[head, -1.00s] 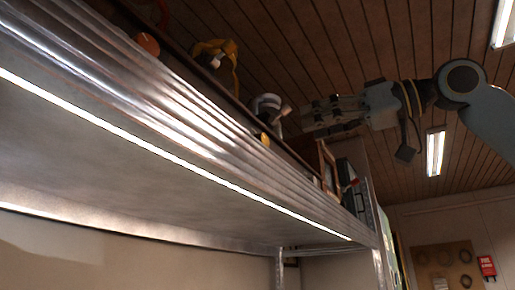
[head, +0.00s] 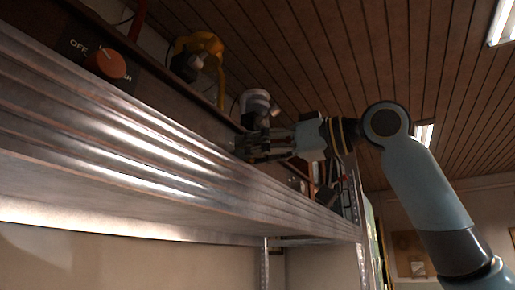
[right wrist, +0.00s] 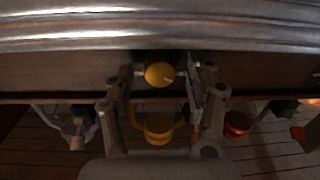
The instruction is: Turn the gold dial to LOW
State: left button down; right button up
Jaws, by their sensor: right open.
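The gold dial (right wrist: 159,74) is a round knob with a pale pointer mark on a dark brown panel (right wrist: 65,75). In the right wrist view it lies between the two open fingers of my right gripper, with gaps visible on both sides. In the head view my right gripper (head: 243,148) is at the panel above the metal shelf edge, and it hides the gold dial. No lettering around the gold dial is readable. My left gripper is in neither current view.
A ribbed metal shelf edge (head: 120,125) runs below the panel. An orange dial (head: 105,63) with OFF lettering is on the panel at the left. A yellow object (head: 200,45) and a white-grey one (head: 256,103) stand above the panel. Open air lies right of the shelf.

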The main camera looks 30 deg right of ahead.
jog(key=shift+c, duration=0.5)
grip_shut()
jog(key=shift+m, duration=0.4)
jog(key=shift+m+p, duration=0.3)
jog(key=shift+m, duration=0.3)
jog(key=m+p, duration=0.1)
jog(key=m, duration=0.3)
jog(key=m+p, duration=0.1)
jog(key=m, duration=0.5)
jog(key=shift+t, duration=0.3)
